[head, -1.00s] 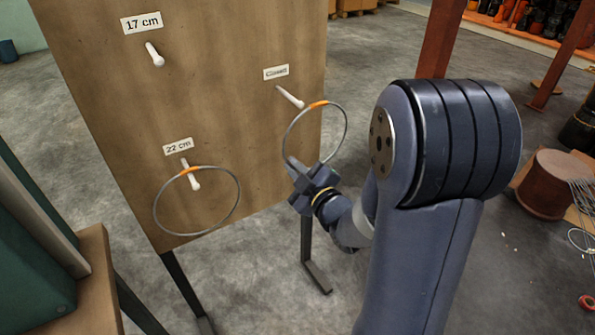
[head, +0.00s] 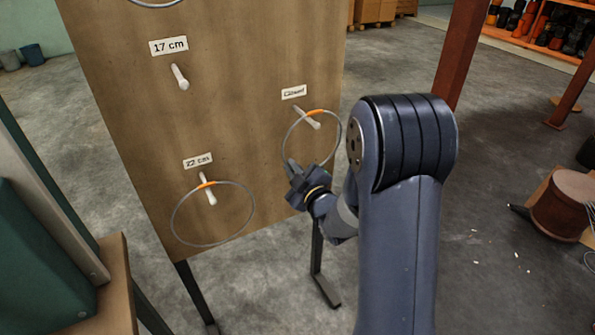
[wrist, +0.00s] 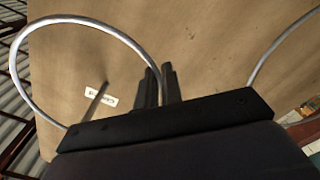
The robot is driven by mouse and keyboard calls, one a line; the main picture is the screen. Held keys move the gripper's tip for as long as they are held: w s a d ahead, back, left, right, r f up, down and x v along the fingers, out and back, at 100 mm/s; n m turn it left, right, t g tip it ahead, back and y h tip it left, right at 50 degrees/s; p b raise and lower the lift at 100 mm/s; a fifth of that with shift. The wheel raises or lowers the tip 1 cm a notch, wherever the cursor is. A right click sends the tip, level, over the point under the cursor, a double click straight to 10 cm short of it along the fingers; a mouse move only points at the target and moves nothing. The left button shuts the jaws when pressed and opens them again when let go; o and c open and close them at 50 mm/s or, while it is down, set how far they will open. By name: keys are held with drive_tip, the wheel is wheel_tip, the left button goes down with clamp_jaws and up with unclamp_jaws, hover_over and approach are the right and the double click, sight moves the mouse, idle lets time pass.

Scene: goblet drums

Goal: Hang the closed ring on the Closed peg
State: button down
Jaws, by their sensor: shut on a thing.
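The closed ring (head: 340,134) is a thin grey hoop with an orange mark at its top. My gripper (head: 292,172) is shut on its lower left edge. The Closed peg (head: 313,122) is white and juts from the board under a small label. In the head view the peg crosses the ring's top by the orange mark, its tip inside the hoop's outline; the ring seems to be around the peg, but contact is unclear. In the wrist view the ring (wrist: 22,45) arches at left, with the peg (wrist: 97,100) inside its outline. The fingers (wrist: 160,85) show at centre.
The wooden board (head: 240,110) also bears an empty 17 cm peg (head: 180,77) and a 22 cm peg (head: 209,192) with a grey ring (head: 253,205) hanging on it. Part of another ring (head: 155,4) shows at the top. A rusty post (head: 460,50) stands behind my arm.

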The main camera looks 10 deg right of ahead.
drive_tip(key=w, duration=0.2)
drive_tip(key=w+a+f, duration=0.1)
drive_tip(key=shift+w+a+f, duration=0.1)
drive_tip(key=shift+w, duration=0.15)
drive_tip(key=shift+b, duration=0.35)
idle(0.4)
drive_tip(key=c, duration=1.5)
unclamp_jaws()
drive_tip(key=shift+f, duration=0.1)
drive_tip(key=b+v, duration=0.1)
drive_tip(key=v, duration=1)
drive_tip(key=shift+w, duration=0.1)
